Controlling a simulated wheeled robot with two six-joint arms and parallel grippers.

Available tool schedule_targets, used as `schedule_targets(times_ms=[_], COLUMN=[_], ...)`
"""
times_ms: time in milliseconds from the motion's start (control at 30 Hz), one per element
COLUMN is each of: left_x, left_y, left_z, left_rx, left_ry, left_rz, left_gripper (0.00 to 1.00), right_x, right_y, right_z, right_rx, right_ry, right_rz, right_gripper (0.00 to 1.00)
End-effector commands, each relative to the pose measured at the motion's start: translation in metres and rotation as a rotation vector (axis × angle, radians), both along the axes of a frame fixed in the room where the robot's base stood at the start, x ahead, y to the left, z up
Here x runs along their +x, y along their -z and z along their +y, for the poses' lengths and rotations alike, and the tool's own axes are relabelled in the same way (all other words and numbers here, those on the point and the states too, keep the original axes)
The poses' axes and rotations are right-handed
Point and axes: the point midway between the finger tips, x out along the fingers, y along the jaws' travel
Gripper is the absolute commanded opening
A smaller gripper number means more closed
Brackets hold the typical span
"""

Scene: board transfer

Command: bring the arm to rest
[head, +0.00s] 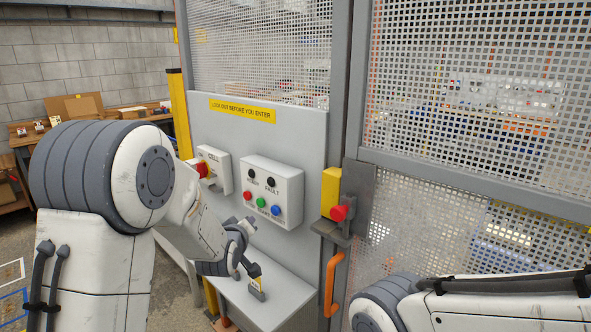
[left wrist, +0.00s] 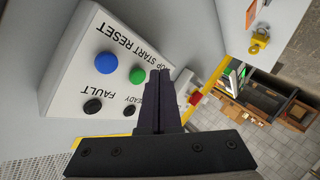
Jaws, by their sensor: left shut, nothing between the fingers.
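My left gripper (head: 247,226) is in front of the grey panel, just below the button box (head: 272,188). Its fingers are small and partly hidden by the wrist in the head view. In the left wrist view the black fingers (left wrist: 160,100) are together, with nothing between them. They stand in front of the button box (left wrist: 75,75), which appears upside down, and hide its red button. The green button (left wrist: 138,74) and blue button (left wrist: 106,62) show beside the fingertips. I cannot tell whether they touch the box. My right gripper is out of view; only part of its arm shows at lower right.
A cell switch box (head: 215,169) with a red and yellow knob is left of the button box. A mesh gate (head: 470,80) with a red knob and orange handle (head: 333,285) is at right.

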Motion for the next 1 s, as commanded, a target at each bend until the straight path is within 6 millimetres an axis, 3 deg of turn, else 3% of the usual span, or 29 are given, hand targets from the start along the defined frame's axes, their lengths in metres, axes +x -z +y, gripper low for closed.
schedule_targets(times_ms=[33,100,167,300,400,500,600,767,1000], left_x=[-0.019,-0.053,-0.087,-0.183,-0.257,-0.32,-0.367,-0.403,-0.408], left_y=[-0.001,0.008,0.015,0.028,0.035,0.037,0.037,0.036,0.036], left_z=[-0.032,-0.07,-0.097,-0.141,-0.153,-0.151,-0.142,-0.13,-0.128], left_rx=[0.045,0.125,0.195,0.372,0.498,0.609,0.691,0.76,0.768], left_ry=[0.078,0.192,0.296,0.564,0.762,0.939,1.075,1.187,1.201], left_rz=[0.076,0.207,0.314,0.544,0.693,0.81,0.897,0.969,0.983], left_gripper=[0.0,0.0,0.0,0.0,0.0,0.0,0.0,0.0,0.0], right_x=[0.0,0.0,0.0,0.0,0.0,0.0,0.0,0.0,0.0], right_y=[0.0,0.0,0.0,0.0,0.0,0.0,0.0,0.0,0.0], right_z=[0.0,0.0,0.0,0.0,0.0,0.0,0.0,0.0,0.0], right_rx=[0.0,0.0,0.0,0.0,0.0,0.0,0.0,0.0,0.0], right_ry=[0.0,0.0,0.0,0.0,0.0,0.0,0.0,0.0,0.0], right_rz=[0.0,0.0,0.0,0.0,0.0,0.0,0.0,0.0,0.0], right_gripper=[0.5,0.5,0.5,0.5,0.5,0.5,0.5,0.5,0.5])
